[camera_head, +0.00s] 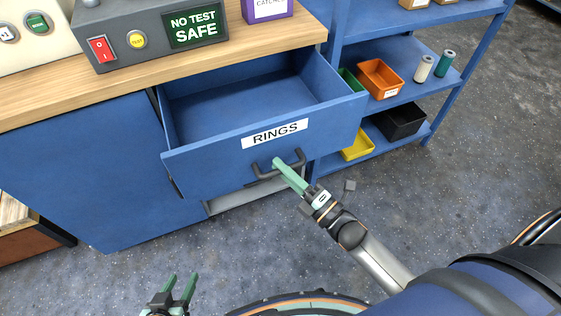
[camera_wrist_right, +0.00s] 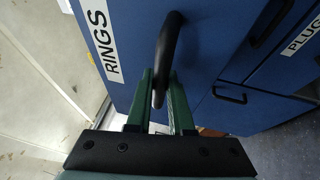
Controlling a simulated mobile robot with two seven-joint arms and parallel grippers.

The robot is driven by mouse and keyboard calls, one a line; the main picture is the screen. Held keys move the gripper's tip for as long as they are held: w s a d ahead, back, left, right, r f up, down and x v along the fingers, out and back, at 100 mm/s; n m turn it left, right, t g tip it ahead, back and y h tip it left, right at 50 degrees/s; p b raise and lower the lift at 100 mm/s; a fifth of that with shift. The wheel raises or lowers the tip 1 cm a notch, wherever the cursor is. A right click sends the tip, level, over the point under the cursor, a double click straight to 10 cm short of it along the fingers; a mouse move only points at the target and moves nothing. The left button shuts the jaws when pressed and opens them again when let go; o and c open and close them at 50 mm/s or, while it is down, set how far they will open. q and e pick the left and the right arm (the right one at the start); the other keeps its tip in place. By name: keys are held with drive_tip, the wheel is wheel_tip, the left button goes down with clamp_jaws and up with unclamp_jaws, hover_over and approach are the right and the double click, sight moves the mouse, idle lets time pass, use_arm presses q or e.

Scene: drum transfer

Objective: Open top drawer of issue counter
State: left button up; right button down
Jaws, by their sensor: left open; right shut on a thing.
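The top drawer (camera_head: 230,160), labelled RINGS, stands pulled out from the blue issue counter (camera_head: 80,165). Its inside looks empty. Its dark handle (camera_head: 262,172) is on the front face below the label. My right gripper (camera_head: 280,164) is shut on this handle, and the handle also shows between the fingers in the right wrist view (camera_wrist_right: 168,50). My left gripper (camera_head: 181,280) is open and empty above the floor at the bottom left, apart from the counter.
A grey box (camera_head: 150,30) with a NO TEST SAFE sign stands on the wooden top. A blue shelf (camera_head: 410,75) with an orange bin (camera_head: 380,78), a yellow bin (camera_head: 358,146) and a black bin (camera_head: 402,121) is at the right. Floor in front is clear.

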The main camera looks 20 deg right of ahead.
idle(0.3)
drive_tip(key=c, duration=0.8)
unclamp_jaws()
drive_tip(key=v, duration=1.2)
drive_tip(key=shift+s+d, duration=0.2)
drive_tip(key=shift+s, duration=0.1)
